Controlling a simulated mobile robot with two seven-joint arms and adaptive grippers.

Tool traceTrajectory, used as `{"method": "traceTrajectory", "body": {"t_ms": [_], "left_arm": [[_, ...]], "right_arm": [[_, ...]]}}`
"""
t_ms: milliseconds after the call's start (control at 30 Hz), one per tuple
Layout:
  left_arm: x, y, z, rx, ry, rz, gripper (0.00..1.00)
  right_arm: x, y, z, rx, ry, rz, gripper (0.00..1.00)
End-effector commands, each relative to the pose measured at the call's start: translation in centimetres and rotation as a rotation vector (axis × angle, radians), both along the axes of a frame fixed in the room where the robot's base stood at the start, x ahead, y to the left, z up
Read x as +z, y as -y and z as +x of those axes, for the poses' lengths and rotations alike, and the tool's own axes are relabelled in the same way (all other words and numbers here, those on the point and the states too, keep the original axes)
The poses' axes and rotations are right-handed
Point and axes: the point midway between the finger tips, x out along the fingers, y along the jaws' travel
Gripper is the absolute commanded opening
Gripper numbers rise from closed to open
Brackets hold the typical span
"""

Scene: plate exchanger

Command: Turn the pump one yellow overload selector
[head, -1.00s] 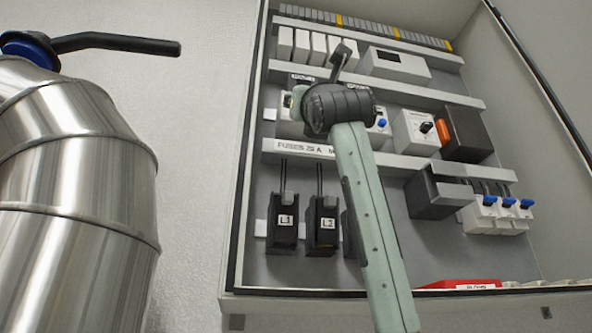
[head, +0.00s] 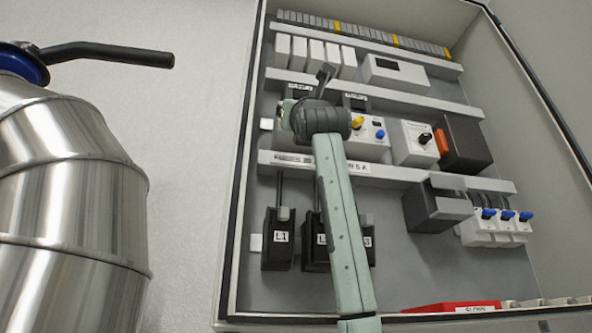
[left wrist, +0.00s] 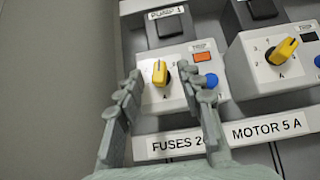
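In the left wrist view the pump one yellow selector (left wrist: 160,72) stands upright on a white overload unit (left wrist: 178,98) below a "PUMP 1" label (left wrist: 167,12). My left gripper (left wrist: 159,80) is open, with one finger on each side of the selector in the picture. I cannot tell whether either finger touches it. A second yellow selector (left wrist: 283,51) on the neighbouring unit is turned diagonally; it also shows in the head view (head: 357,122). In the head view my left wrist hides the pump one selector. My right gripper is not in view.
The unit carries an orange window (left wrist: 203,57) and a blue button (left wrist: 211,80) close to the right finger. A label strip (left wrist: 175,143) runs below. Black fuse holders (head: 279,240) hang lower in the cabinet.

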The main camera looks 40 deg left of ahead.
Motion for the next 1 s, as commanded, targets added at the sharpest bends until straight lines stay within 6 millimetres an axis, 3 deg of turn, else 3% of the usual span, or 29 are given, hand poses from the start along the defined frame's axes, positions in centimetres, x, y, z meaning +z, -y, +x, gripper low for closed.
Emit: {"method": "traceTrajectory", "body": {"t_ms": [33, 300, 1000], "left_arm": [[-0.01, 0.0, -0.01, 0.0, 0.0, 0.0, 0.32], [-0.01, 0.01, -0.01, 0.0, 0.0, 0.0, 0.0], [-0.03, 0.03, 0.0, 0.0, 0.0, 0.0, 0.0]], "right_arm": [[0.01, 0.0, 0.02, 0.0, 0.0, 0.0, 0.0], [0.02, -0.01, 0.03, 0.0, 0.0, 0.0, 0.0], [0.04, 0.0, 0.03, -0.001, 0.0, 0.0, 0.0]]}}
